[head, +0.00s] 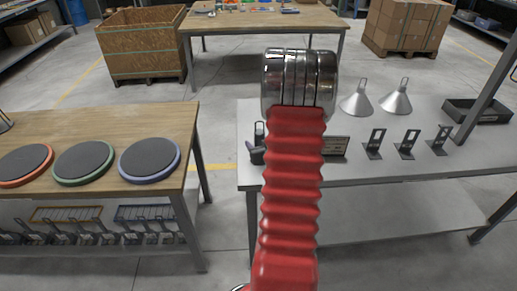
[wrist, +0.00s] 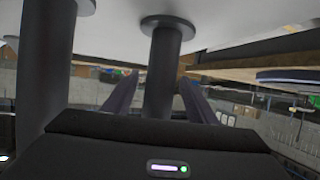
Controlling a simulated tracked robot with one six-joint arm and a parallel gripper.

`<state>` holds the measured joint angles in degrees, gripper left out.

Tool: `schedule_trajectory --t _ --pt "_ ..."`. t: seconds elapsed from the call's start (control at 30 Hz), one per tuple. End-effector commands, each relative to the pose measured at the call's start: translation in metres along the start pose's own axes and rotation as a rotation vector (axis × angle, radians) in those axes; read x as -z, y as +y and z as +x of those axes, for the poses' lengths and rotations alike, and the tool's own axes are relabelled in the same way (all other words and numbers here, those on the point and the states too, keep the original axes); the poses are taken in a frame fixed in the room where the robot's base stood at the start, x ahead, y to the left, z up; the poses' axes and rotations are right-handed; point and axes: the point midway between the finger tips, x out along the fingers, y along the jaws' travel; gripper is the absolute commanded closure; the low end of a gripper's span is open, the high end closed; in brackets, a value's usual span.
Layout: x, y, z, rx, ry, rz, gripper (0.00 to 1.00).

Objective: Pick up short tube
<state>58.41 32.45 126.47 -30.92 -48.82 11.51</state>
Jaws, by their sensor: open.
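In the wrist view, a dark grey tube (wrist: 164,62) with a flat round flange stands against a pale surface that fills the top of this tilted picture. My gripper (wrist: 162,82) is open, with one dark finger on each side of this tube. Gaps show between the tube and the fingers, so I see no firm grip. A second, thicker-looking dark tube (wrist: 44,62) is at the left, outside the fingers. I cannot tell for sure from this view which one is shorter. In the head view my red arm hides my gripper and the tubes.
A grey table (head: 370,177) holds two metal cones (head: 397,98), several black stands (head: 406,144) and a black tray (head: 478,111). Small dark objects (head: 257,153) sit at its left edge. A wooden table (head: 110,120) at left carries three round pads. A floor gap separates the tables.

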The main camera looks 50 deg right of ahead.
Motion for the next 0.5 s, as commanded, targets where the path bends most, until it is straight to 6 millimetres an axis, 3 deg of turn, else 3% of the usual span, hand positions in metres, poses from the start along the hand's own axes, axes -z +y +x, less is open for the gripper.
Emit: schedule_trajectory --t 0.2,0.5 --pt "0.000 0.001 0.024 0.000 -0.001 0.000 0.48" --pt "0.000 0.000 0.026 0.000 -0.001 0.000 0.48"
